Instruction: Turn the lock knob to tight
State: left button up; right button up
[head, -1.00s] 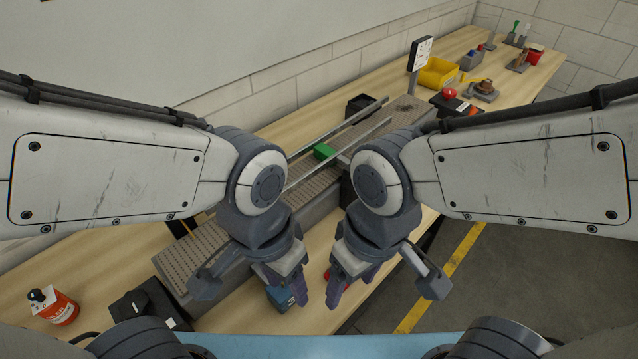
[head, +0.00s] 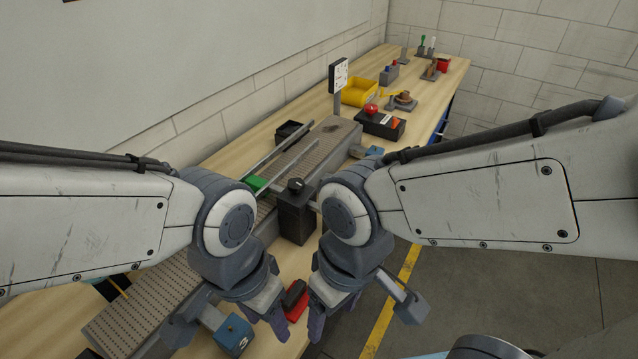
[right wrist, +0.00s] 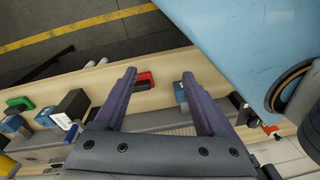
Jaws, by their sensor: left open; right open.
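A dark box (head: 296,222) with a small round black knob (head: 296,184) on top stands at the conveyor's near side in the head view; I cannot read the knob's setting. This knob may be the lock knob. My left gripper (head: 268,322) is open and empty, lower left of the box. My right gripper (head: 318,318) is open and empty, below the box in the picture. Neither touches the knob. In the right wrist view my right gripper (right wrist: 158,74) is spread above the table edge, with nothing between its fingers.
A red-and-black object (head: 297,302) and a blue block (head: 233,335) lie near the grippers. A green block (head: 256,183) sits by the conveyor rails. The conveyor (head: 135,308) runs along the table. A red button box (head: 380,125) and yellow bin (head: 361,92) stand farther back.

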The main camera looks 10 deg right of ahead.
aim_at(295, 185)
jog(key=z, duration=0.05)
jog(key=k, duration=1.25)
jog(key=u, duration=0.1)
jog(key=i, duration=0.45)
jog(key=u, duration=0.45)
